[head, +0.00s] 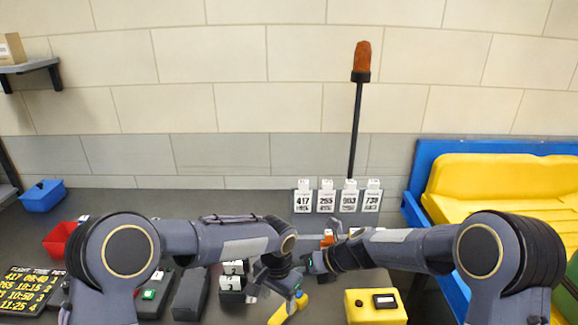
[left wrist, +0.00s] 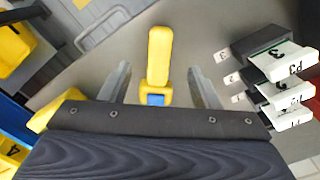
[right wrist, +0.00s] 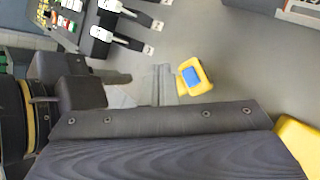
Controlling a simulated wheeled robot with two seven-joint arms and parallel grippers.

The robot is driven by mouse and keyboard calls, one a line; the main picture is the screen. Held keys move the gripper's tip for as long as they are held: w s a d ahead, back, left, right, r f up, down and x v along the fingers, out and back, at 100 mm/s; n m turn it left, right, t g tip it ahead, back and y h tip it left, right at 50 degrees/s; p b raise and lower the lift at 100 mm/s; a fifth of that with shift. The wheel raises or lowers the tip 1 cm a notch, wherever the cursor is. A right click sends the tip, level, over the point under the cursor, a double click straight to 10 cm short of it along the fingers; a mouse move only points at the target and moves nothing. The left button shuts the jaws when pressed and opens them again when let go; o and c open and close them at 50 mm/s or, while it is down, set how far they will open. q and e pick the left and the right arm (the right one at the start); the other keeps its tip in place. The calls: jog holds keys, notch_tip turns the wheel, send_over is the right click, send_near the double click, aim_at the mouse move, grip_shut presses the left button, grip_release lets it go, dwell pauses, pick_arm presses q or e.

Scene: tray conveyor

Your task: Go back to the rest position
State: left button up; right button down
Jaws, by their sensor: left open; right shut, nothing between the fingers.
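My left gripper (head: 280,284) is low over the dark worktop in the middle of the head view. Its fingers are apart in the left wrist view (left wrist: 160,78). A yellow handheld tool with a blue patch (left wrist: 159,50) shows between and beyond them; I cannot tell whether it touches them. The tool also shows in the head view (head: 288,309) just below the left gripper, partly hidden. My right gripper (head: 312,263) is close to the left one, to its right. Its fingers are together and empty in the right wrist view (right wrist: 163,84), beside the yellow tool (right wrist: 196,77).
Dark holders with white numbered tags (head: 232,281) stand left of the grippers. A yellow box (head: 375,306) is at right front. A row of labelled cards (head: 338,197) stands at the back below a lamp pole (head: 355,130). Blue (head: 43,196) and red (head: 59,240) bins are at left.

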pick_arm(q)
jog(key=s+a+r+n+t+h, duration=0.2)
jog(key=s+a+r+n, duration=0.2)
jog(key=s+a+r, duration=0.8)
pick_arm(e)
jog(key=s+d+r+n, duration=1)
jog(key=s+r+n, duration=0.2)
jog(key=s+n, duration=0.1)
pick_arm(q)
jog(key=s+a+n+t+h, duration=0.1)
jog(key=s+a+n+t, duration=0.2)
jog(key=s, duration=1.1)
jog(key=a+n, duration=0.2)
jog(key=a, duration=0.1)
jog(key=shift+s+r+t+h, duration=0.25)
jog(key=shift+r+t+h, duration=0.05)
jog(key=shift+r+h, duration=0.1)
pick_arm(e)
jog(key=s+d+f+n+t+h, duration=0.1)
jog(key=s+d+n+h, duration=0.1)
jog(key=s+n, duration=0.6)
jog(key=s+d+n+h, duration=0.2)
jog(key=s+d+n, duration=0.3)
jog(key=s+n, duration=0.4)
jog(key=shift+s+d+f+t+h, duration=0.2)
jog(key=shift+s+f+t+h, duration=0.15)
jog(key=shift+s, duration=0.85)
